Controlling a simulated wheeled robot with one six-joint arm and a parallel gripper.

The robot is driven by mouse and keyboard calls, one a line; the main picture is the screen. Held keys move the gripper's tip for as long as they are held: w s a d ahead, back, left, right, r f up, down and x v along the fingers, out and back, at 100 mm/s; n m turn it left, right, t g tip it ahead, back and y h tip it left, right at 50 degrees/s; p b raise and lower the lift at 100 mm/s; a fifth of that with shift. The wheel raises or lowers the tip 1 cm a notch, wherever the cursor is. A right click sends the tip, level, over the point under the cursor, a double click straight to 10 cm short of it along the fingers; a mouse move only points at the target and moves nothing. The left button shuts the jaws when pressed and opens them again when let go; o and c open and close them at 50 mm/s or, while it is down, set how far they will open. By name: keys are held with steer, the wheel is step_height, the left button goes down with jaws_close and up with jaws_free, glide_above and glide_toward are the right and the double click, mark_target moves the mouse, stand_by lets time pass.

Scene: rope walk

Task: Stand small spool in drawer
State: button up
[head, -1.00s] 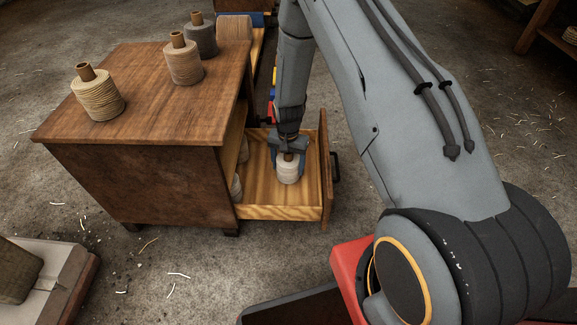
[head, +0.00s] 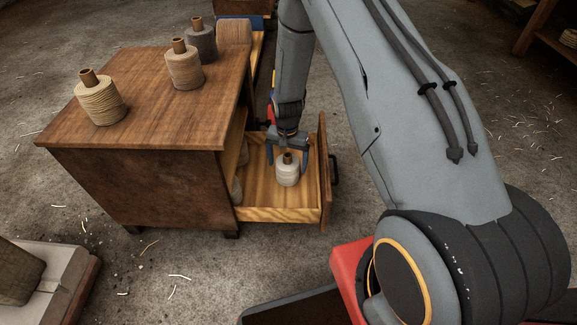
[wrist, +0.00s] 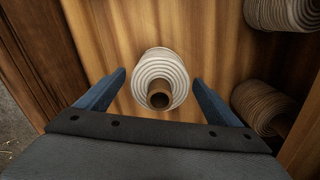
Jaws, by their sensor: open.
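The small spool (head: 287,172), wound with pale cord on a brown core, stands upright on the wooden floor of the open drawer (head: 290,213). It also shows from above in the wrist view (wrist: 160,80). My gripper (head: 290,157) is open just above and around the spool's top, with a finger on each side. In the wrist view gaps show between the spool and both blue fingers (wrist: 160,92), so they are apart from it.
Two other spools lie or stand deeper in the drawer, one pale (wrist: 283,12) and one tan (wrist: 262,105). Several larger spools stand on the cabinet top (head: 150,80). The drawer's front panel (head: 325,170) rises close to my gripper's right side.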

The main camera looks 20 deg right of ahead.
step_height(320, 180, up, 9)
steer(key=p, duration=0.3)
stand_by(0.4)
